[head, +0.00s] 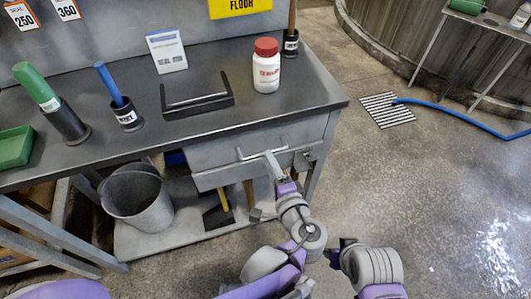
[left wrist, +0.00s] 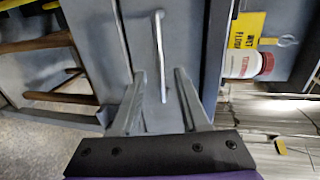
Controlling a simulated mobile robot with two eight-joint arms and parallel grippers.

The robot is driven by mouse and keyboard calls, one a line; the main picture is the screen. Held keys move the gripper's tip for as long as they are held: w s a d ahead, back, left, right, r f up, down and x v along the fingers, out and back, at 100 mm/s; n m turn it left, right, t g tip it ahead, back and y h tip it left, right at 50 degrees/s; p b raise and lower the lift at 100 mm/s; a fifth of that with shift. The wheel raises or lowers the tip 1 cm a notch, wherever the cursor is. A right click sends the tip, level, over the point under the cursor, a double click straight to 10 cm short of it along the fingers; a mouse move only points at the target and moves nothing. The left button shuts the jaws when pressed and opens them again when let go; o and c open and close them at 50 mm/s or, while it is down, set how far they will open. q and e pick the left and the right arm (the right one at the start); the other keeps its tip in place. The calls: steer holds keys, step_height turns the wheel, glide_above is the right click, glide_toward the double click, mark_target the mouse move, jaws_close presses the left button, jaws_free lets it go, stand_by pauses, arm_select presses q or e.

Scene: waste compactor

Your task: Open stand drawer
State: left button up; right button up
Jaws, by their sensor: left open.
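The stand drawer (head: 222,177) is the grey front under the right part of the dark worktop; I cannot tell if it stands out at all. Its pale bar handle (head: 245,155) runs across the front. My left gripper (head: 272,158) is at the right part of the handle. In the left wrist view the two fingers of my left gripper (left wrist: 160,78) are apart, with the handle (left wrist: 158,35) running between them; contact is not clear. My right gripper (head: 340,250) is low, away from the stand, and its jaws are not clear.
On the worktop (head: 115,150) stand a white bottle with a red lid (head: 266,66), a dark tray rack (head: 197,98), a sign card (head: 166,50) and holders. A metal bucket (head: 136,197) stands on the lower shelf. Open floor (head: 420,190) lies to the right.

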arm_select(q)
steer(key=x, duration=0.5)
steer(key=shift+b, duration=0.4)
jaws_close()
stand_by(1.0)
